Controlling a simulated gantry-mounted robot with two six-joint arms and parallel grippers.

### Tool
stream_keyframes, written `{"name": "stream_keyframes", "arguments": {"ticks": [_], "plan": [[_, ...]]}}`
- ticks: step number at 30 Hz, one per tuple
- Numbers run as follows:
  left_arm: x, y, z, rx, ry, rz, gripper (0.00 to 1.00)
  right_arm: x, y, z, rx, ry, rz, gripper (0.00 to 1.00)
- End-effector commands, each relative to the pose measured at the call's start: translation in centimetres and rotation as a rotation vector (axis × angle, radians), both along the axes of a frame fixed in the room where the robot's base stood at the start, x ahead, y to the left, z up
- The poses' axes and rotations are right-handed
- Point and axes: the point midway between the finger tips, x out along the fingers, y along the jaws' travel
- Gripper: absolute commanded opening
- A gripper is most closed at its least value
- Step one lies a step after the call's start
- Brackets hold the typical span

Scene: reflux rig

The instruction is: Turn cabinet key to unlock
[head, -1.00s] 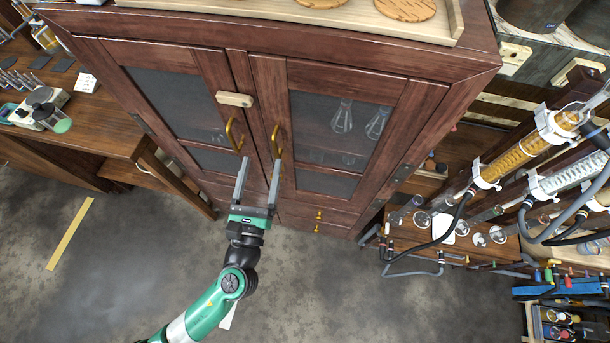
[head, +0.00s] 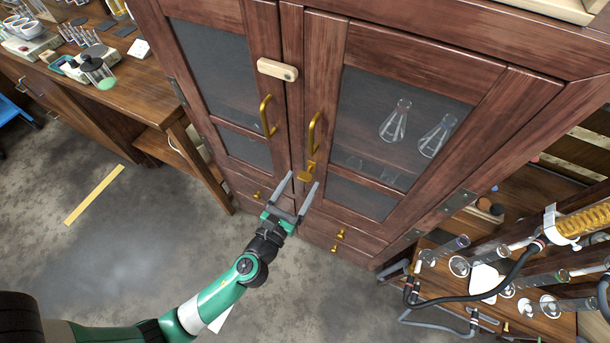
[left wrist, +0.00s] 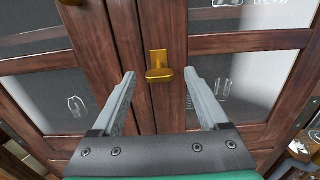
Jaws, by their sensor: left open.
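The wooden cabinet (head: 385,45) has two glass doors with brass handles. The brass key (head: 307,171) sits in the right door just below its handle (head: 314,132). In the left wrist view the key (left wrist: 159,67) shows as a brass plate with a protruding bow, between and beyond my fingertips. My left gripper (head: 301,183) is open and empty, just below and in front of the key, its fingers pointing at the cabinet. I see no contact with the key. My right gripper is not in view.
A wooden latch bar (head: 277,69) lies across the top of the door seam. The left door handle (head: 267,116) is close to the key. Glass flasks (head: 396,120) stand behind the right pane. A glassware rig stands at right and a wooden bench (head: 125,70) at left. The floor is clear.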

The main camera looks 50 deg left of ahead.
Motion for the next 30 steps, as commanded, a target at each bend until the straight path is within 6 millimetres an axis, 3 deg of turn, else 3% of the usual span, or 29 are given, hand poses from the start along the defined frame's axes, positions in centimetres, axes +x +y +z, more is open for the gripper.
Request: {"name": "stream_keyframes", "arguments": {"ticks": [6, 15, 27, 30], "plan": [[2.6, 1.0, 0.0, 0.0, 0.0, 0.0, 0.78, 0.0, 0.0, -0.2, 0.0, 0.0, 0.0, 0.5], [2.9, 1.1, 0.0, 0.0, 0.001, -0.001, 0.76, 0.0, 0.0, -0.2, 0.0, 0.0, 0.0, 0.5], [2.9, 1.1, 0.0, 0.0, 0.0, -0.001, 0.04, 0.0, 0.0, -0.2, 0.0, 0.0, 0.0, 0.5], [2.9, 1.1, 0.0, 0.0, 0.0, -0.001, 0.0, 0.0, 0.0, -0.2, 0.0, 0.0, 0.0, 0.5]]}}
